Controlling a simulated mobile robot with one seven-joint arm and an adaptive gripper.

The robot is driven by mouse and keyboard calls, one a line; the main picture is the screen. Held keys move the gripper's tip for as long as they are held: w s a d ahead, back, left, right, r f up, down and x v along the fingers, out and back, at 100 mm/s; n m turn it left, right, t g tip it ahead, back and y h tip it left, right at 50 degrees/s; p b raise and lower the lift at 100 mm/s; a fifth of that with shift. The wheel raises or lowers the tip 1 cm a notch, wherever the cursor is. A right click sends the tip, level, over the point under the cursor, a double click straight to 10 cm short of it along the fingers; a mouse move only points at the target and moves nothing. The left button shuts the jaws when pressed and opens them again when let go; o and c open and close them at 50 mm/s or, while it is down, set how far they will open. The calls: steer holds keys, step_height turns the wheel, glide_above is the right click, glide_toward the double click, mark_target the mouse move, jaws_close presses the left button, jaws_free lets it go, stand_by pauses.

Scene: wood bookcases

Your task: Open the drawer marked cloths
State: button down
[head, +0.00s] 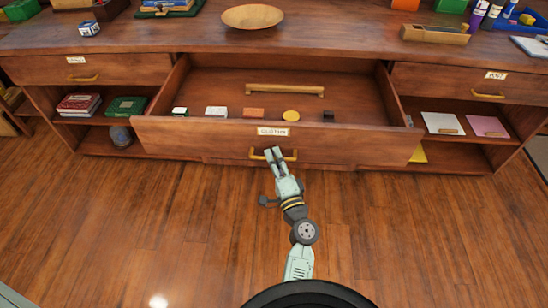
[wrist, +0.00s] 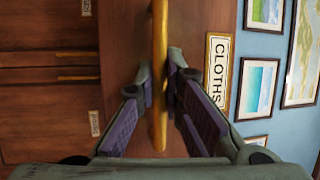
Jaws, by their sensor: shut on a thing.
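The drawer marked cloths (head: 350,145) stands pulled well out of the middle of the wooden cabinet. Its label (head: 273,132) sits on the front above a brass handle (head: 288,155). In the wrist view the label (wrist: 218,75) reads CLOTHS, beside the handle bar (wrist: 159,80). My gripper (head: 272,155) is shut on the handle, with a finger on each side of the bar. Inside the drawer lie a wooden bar (head: 284,90), a yellow round thing (head: 291,115), an orange block (head: 254,113) and several other small things.
Closed drawers flank it at left (head: 120,68) and right (head: 450,83). Open shelves below hold books (head: 78,104), a green box (head: 126,106) and papers (head: 441,123). A wooden bowl (head: 252,16) stands on top. The floor (head: 150,220) in front is clear.

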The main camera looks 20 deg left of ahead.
steer(key=w+a+b, duration=0.1)
steer(key=w, duration=0.2)
steer(key=w+b, duration=0.1)
steer(key=w, duration=0.2)
steer(key=w+a+b, duration=0.1)
steer(key=w, duration=0.2)
steer(key=shift+a, duration=0.3)
steer(key=c, duration=2)
jaws_free()
steer(key=shift+o, duration=0.2)
steer(key=v, duration=1.2)
